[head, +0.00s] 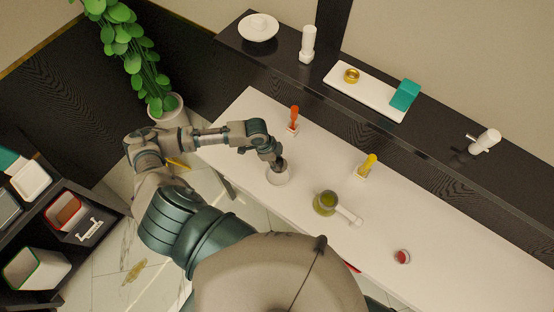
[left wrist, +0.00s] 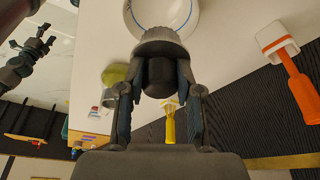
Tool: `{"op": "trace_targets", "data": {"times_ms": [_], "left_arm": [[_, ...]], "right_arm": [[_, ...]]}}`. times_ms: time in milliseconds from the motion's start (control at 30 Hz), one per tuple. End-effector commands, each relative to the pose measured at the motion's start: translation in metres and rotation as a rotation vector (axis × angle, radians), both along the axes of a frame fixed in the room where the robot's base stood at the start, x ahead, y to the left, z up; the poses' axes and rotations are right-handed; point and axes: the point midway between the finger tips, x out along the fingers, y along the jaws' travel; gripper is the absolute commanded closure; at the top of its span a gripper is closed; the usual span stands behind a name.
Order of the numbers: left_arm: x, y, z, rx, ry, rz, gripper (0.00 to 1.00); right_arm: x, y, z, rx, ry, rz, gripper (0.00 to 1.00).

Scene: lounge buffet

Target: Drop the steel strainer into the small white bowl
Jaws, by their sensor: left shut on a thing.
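The small white bowl (head: 278,178) stands on the white table, below my left gripper (head: 279,163). In the left wrist view the bowl (left wrist: 180,14) shows a blue line inside and is partly cut off by the top edge. My left gripper (left wrist: 160,92) is shut on a grey, round-rimmed thing, which I take for the steel strainer (left wrist: 160,38). Its rim overlaps the bowl's near edge in that view; I cannot tell whether they touch.
An orange-handled tool (head: 293,118), a yellow-handled tool (head: 367,166), a green pot with a pale handle (head: 325,203) and a small red item (head: 402,257) stand around the table. A dark shelf behind holds a white tray (head: 378,96). The table's right part is mostly clear.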

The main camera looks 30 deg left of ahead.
Motion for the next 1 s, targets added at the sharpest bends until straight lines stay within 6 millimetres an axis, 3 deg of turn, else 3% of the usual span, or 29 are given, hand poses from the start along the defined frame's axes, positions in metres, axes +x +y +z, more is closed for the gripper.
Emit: {"op": "trace_targets", "data": {"times_ms": [67, 300, 600, 1000], "left_arm": [[-0.001, 0.0, 0.004, -0.001, 0.001, 0.004, 1.0], [0.0, 0.0, -0.034, -0.002, 0.002, 0.004, 1.0], [0.0, -0.001, -0.068, -0.001, 0.0, 0.004, 1.0], [0.0, 0.0, -0.082, 0.0, -0.001, 0.003, 1.0]], "right_arm": [[0.0, 0.0, 0.011, 0.0, 0.0, -0.001, 0.36], [0.0, 0.001, -0.005, 0.001, 0.002, -0.001, 0.36], [-0.001, 0.001, -0.017, 0.002, 0.002, -0.001, 0.36], [0.0, 0.001, -0.021, 0.002, 0.002, -0.001, 0.36]]}}
